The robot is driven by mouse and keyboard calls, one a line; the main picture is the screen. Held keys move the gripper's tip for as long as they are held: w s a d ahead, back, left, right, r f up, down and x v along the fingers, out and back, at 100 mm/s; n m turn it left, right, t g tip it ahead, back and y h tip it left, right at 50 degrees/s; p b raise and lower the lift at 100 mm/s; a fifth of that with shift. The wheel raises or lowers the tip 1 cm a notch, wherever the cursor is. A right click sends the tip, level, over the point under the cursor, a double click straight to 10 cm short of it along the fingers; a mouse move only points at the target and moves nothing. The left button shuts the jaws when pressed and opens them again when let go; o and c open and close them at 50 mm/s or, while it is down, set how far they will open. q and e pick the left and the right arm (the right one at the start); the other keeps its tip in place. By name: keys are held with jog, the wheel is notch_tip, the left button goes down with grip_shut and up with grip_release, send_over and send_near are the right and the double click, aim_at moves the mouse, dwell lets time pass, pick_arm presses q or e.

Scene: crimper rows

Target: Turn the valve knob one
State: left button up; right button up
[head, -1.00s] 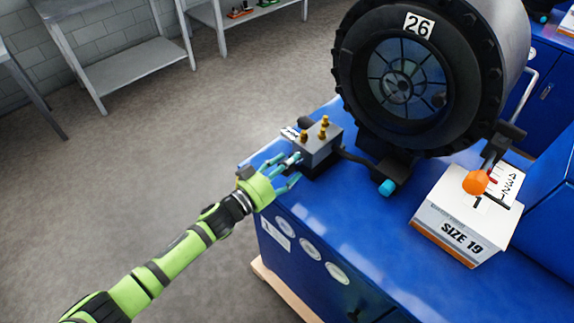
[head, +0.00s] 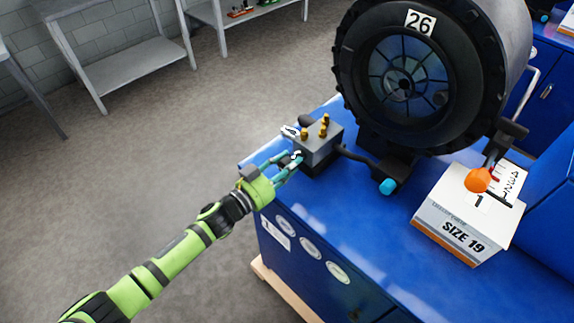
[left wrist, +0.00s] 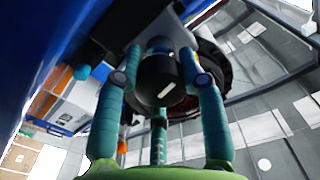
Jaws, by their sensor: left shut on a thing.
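The valve knob is a round black knob (left wrist: 160,78) with a white mark on its face, in the middle of the left wrist view. It sits on the near left side of a small grey valve block (head: 319,151) with brass fittings on top. My left gripper (head: 292,161) reaches it from the left, its teal fingers shut around the knob. In the left wrist view the fingers of the gripper (left wrist: 160,95) stand around the knob's sides. In the head view the fingers mostly hide the knob. My right gripper is not in view.
The block stands near the left edge of a blue bench (head: 330,215). A black crimper head (head: 405,80) marked 26 rises behind it. A white SIZE 19 box (head: 455,230) with an orange-knobbed lever (head: 478,180) is at the right. Open floor lies left.

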pick_arm(q)
jog(key=m, duration=0.2)
jog(key=m+b, duration=0.1)
jog(key=m, duration=0.2)
jog(key=shift+r+m, duration=0.2)
jog(key=shift+m, duration=0.1)
jog(key=shift+m+b, duration=0.45)
jog(key=shift+m, duration=1.75)
jog(key=shift+d, duration=0.1)
jog(key=o, duration=1.2)
jog(key=shift+c, duration=0.2)
jog(key=shift+f, duration=0.1)
jog(key=shift+s+a+f, duration=0.1)
jog(key=shift+s+a, duration=0.2)
jog(key=shift+a, duration=0.1)
jog(key=v, duration=1.1)
